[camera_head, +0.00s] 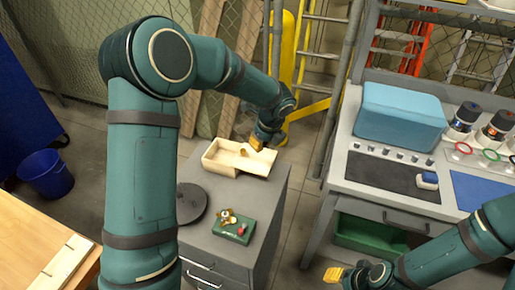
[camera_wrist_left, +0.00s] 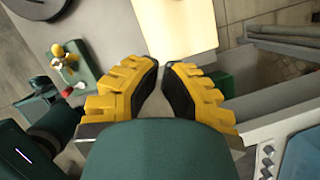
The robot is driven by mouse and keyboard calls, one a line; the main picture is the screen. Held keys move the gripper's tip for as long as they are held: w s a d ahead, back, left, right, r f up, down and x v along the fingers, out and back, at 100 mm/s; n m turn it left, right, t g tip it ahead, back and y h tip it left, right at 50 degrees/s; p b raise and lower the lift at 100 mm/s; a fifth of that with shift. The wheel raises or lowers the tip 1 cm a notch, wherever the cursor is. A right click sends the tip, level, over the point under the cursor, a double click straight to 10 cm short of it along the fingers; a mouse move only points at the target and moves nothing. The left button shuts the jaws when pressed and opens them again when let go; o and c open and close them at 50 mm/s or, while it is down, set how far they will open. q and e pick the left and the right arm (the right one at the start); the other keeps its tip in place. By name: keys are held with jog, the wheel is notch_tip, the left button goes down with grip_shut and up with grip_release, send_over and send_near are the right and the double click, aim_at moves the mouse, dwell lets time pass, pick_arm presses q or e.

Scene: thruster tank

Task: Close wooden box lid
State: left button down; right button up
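The pale wooden box (camera_head: 207,160) stands on a grey cabinet in the head view. Its left part is open, with a small brown object (camera_head: 243,152) showing at the middle. A flat pale wooden lid (camera_head: 255,164) covers part of its right side. My left gripper (camera_head: 262,137) is just beyond the box's back right edge. In the left wrist view its yellow fingertips (camera_wrist_left: 162,68) nearly meet, with nothing visible between them, close to a pale wooden surface (camera_wrist_left: 178,25). Contact cannot be told. My right gripper (camera_head: 334,274) is low at the bottom, away from the box; its finger opening is unclear.
A green case (camera_head: 234,230) with a small gold item on it sits at the cabinet's front, beside a dark round base (camera_head: 191,203). A workbench with a blue container (camera_head: 400,115) stands right. A wooden table (camera_head: 30,235) is at lower left.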

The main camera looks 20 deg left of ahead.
pick_arm(q)
jog(key=b, duration=0.3)
send_near(245, 160)
jog(key=f, duration=0.2)
jog(key=d+f, duration=0.2)
jog(key=f, duration=0.1)
jog(key=shift+s+f, duration=0.25)
jog(key=shift+f, duration=0.1)
jog(key=shift+w+a+f, duration=0.1)
jog(key=shift+w+a, duration=0.15)
jog(key=shift+a, duration=0.35)
jog(key=shift+w+a+f, duration=0.1)
jog(key=shift+w+a, duration=0.15)
jog(key=shift+a, duration=0.35)
jog(key=shift+w+a, duration=0.3)
jog(key=shift+a, duration=0.3)
jog(key=a+p, duration=0.5)
jog(key=a, duration=0.7)
jog(key=shift+s+a, duration=0.4)
jog(key=shift+s, duration=0.05)
jog(key=shift+d, duration=0.1)
